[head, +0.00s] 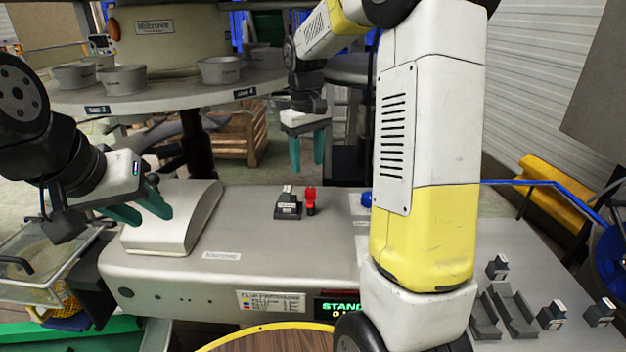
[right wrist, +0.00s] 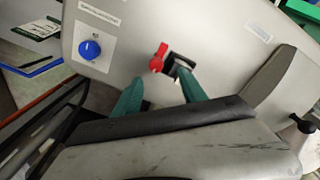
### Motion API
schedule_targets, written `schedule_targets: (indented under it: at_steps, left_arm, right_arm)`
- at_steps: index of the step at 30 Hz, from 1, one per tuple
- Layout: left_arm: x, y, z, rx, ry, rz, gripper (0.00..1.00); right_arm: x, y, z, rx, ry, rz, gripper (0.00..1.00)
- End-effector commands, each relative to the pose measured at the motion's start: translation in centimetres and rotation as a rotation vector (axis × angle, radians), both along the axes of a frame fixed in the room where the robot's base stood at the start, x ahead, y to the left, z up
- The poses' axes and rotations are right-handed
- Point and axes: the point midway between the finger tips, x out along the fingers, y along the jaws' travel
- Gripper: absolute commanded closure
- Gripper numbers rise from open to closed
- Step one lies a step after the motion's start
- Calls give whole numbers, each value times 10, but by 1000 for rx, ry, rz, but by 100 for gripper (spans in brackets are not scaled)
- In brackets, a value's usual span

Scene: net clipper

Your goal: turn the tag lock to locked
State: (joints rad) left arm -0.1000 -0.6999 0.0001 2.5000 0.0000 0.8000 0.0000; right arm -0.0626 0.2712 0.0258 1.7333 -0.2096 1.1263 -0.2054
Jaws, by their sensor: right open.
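A small red upright piece (head: 310,201), which looks like the tag lock, stands on the grey machine top. It also shows in the right wrist view (right wrist: 158,58). Close beside it is a black-based switch (head: 288,207) with a pale lever, also in the right wrist view (right wrist: 182,66). I cannot read a locked mark on either. My right gripper (head: 307,168) is open and empty, pointing down above and behind the pair; its fingertips (right wrist: 158,84) show either side in the right wrist view, apart from the red piece. My left gripper (head: 153,212) is open and empty beside the raised grey cover.
The raised grey cover (head: 185,228) stands left on the machine top. A blue knob (right wrist: 90,49) sits on a white plate near the red piece. Grey blocks and slots (head: 505,310) lie at the right. A round shelf with cups (head: 170,97) is behind.

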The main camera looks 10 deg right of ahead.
Motion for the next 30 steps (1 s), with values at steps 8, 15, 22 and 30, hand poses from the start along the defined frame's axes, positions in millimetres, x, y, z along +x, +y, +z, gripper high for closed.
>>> schedule_targets:
  at_steps: [8, 15, 22, 30]
  left_arm:
    - [0, 0, 0, 0, 0, 0, 64]
    - [0, 0, 0, 0, 0, 0, 64]
    - [0, 0, 0, 0, 0, 0, 64]
    - [0, 0, 0, 0, 0, 0, 64]
  right_arm:
    - [9, -1, -26, -13, 28, 14, 50]
    - [9, -2, -64, -11, 27, 14, 50]
    - [10, -3, -86, -11, 25, 14, 50]
    - [10, -3, -88, -12, 23, 13, 50]
